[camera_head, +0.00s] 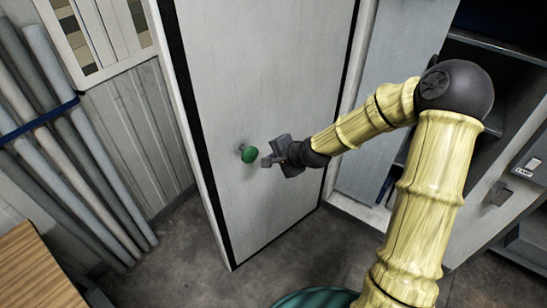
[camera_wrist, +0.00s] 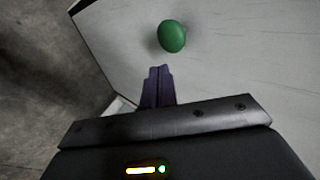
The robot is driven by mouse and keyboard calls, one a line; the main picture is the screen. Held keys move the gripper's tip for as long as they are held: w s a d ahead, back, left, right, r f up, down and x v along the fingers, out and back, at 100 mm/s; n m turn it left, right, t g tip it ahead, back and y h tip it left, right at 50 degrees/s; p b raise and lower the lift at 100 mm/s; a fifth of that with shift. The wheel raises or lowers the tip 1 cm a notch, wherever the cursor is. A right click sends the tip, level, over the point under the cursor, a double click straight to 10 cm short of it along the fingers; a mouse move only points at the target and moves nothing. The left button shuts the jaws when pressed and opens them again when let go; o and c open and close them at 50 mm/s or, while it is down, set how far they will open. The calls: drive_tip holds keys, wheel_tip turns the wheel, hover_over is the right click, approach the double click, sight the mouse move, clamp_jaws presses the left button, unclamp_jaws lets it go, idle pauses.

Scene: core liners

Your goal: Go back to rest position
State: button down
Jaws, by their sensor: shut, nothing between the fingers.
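My gripper (camera_head: 267,162) is at the end of my yellow arm, in front of a pale grey door panel. It also shows in the wrist view (camera_wrist: 158,73), with its dark fingers together and nothing between them. A round green knob (camera_head: 249,154) sits on the panel just left of the fingertips. In the wrist view the green knob (camera_wrist: 171,36) is just beyond the fingertips, with a small gap in the picture. Whether the fingers touch it in depth is hard to tell, but they are not around it.
The pale door panel (camera_head: 262,60) stands close before my arm. Grey pipes (camera_head: 75,150) tied with a blue strap lean at the left. A wooden surface (camera_head: 35,270) is at the lower left. Dark shelving and a grey cabinet (camera_head: 490,195) stand at the right. Bare floor (camera_head: 185,250) shows below the panel.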

drive_tip(key=shift+a, duration=0.3)
drive_tip(key=shift+d, duration=0.1)
drive_tip(key=shift+s, duration=0.1)
drive_tip(key=s+d+r+n+g+h, duration=0.1)
drive_tip(key=s+d+n, duration=0.2)
drive_tip(key=s, duration=0.4)
drive_tip(key=s+d+r+n+g+h, duration=0.2)
drive_tip(key=s+d+n, duration=0.1)
drive_tip(key=s, duration=0.5)
drive_tip(key=s+d+r+n+g+h, duration=0.2)
drive_tip(key=s+d+n, duration=0.1)
drive_tip(key=s+n, duration=0.2)
drive_tip(key=shift+s, duration=1.2)
drive_tip(key=c, duration=1.4)
unclamp_jaws()
drive_tip(key=shift+d+f, duration=0.1)
drive_tip(key=shift+w, duration=0.1)
